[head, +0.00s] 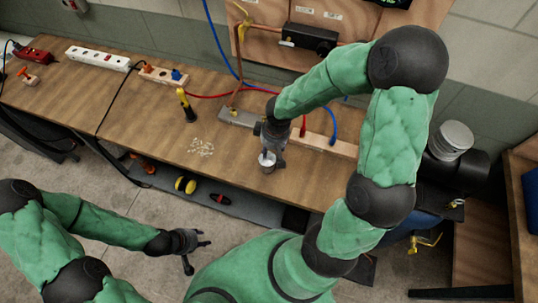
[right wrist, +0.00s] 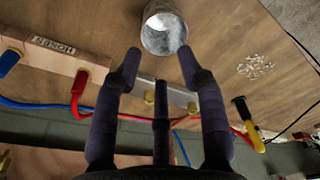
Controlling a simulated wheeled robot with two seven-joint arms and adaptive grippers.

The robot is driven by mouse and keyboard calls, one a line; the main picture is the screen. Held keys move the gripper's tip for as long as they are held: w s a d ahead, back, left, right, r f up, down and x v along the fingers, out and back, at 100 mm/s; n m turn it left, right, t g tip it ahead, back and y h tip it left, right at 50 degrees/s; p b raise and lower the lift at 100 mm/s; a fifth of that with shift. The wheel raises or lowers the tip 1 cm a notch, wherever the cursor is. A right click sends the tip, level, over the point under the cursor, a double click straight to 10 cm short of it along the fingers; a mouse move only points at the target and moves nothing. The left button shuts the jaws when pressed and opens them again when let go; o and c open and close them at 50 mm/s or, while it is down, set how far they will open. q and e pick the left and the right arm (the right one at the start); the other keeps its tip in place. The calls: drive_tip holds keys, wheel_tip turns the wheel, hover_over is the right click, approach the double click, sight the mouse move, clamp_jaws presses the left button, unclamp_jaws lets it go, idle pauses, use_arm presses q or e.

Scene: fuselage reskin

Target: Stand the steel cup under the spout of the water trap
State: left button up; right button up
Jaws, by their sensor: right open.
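The steel cup (head: 267,162) stands upright on the wooden bench near its front edge. It also shows in the right wrist view (right wrist: 163,30), just beyond my fingertips. My right gripper (head: 272,150) is open above and behind the cup; in the right wrist view its fingers (right wrist: 160,60) are spread, with the cup's near rim level with the gap and no clear grip on it. My left gripper (head: 190,246) is open and empty over the floor. A black unit (head: 310,38) with copper pipe is on the back board; I cannot make out the water trap's spout for certain.
A grey metal block (head: 240,117) and wooden hose rail (head: 335,144) lie behind the cup, with red and blue hoses. Power strips (head: 98,58) lie far left. The front middle bench is mostly clear.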

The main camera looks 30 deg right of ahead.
drive_tip(key=m+b, duration=0.4)
drive_tip(key=m, duration=0.2)
drive_tip(key=m+g+b, duration=0.1)
drive_tip(key=m+b, duration=0.6)
drive_tip(key=m, duration=0.4)
hover_over(273, 169)
drive_tip(key=shift+s+d+f, duration=0.1)
drive_tip(key=shift+s+f, duration=0.1)
drive_tip(key=shift+f, duration=1.2)
drive_tip(key=shift+s+d+f, duration=0.1)
drive_tip(key=shift+s+f, duration=0.05)
drive_tip(key=shift+f, duration=1.25)
drive_tip(key=f, duration=0.1)
drive_tip(key=f+b, duration=0.1)
drive_tip(key=f, duration=0.3)
drive_tip(key=shift+w+a+b, duration=0.3)
drive_tip(key=shift+w+b, duration=0.05)
clamp_jaws()
